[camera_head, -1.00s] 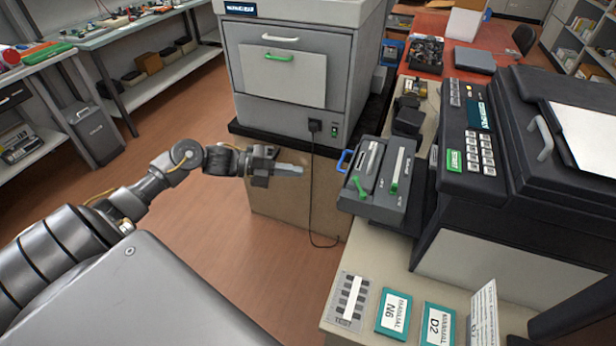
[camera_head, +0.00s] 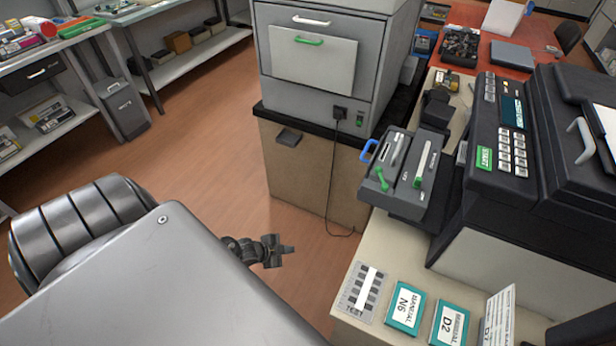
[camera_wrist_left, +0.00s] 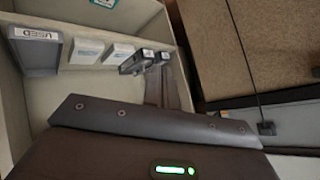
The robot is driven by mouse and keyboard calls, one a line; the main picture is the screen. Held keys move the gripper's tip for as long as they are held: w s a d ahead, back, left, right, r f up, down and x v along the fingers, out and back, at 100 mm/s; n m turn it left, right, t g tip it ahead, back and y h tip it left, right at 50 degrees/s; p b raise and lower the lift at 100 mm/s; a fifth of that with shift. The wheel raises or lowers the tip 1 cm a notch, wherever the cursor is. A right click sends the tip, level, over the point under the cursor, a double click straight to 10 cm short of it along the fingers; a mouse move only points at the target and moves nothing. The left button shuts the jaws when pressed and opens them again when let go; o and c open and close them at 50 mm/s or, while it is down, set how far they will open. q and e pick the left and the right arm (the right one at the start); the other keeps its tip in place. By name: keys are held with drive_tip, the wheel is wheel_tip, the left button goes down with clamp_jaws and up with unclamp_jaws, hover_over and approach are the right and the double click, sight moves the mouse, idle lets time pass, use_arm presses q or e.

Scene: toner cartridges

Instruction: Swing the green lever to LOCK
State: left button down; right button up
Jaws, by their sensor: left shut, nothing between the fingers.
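The green lever (camera_head: 382,179) sits on the left half of the top of a dark grey cartridge unit (camera_head: 408,205), at the counter's left edge. A white strip with a green end (camera_head: 420,178) lies to its right on the same unit. Lettering by the lever is too small to read, so its position relative to LOCK cannot be told. My left gripper (camera_head: 284,250) is shut and empty, low over the floor, left of and below the unit, well apart from the lever. The left wrist view does not show the lever. My right gripper is not in view.
A blue handle (camera_head: 368,151) sticks out at the unit's left. A large grey machine (camera_head: 312,60) stands behind, a black copier (camera_head: 540,150) to the right. The left wrist view shows a tray marked USED (camera_wrist_left: 35,50) and white boxes (camera_wrist_left: 88,50).

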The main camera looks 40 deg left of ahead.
use_arm(q)
drive_tip(key=s+d+f+n+g+y, duration=0.1)
drive_tip(key=s+d+f, duration=0.3)
drive_tip(key=s, duration=0.7)
drive_tip(key=s+d+f+n+g+y, duration=0.1)
drive_tip(key=s+d+f+n+g, duration=0.3)
drive_tip(key=s+f, duration=0.4)
drive_tip(key=s+d+f+n+g+y, duration=0.1)
drive_tip(key=s+f, duration=0.5)
drive_tip(key=s, duration=0.8)
drive_tip(key=d+n+g, duration=0.1)
drive_tip(key=d+g, duration=0.1)
drive_tip(key=d, duration=0.1)
drive_tip(key=shift+s+n, duration=0.2)
drive_tip(key=shift+n, duration=0.2)
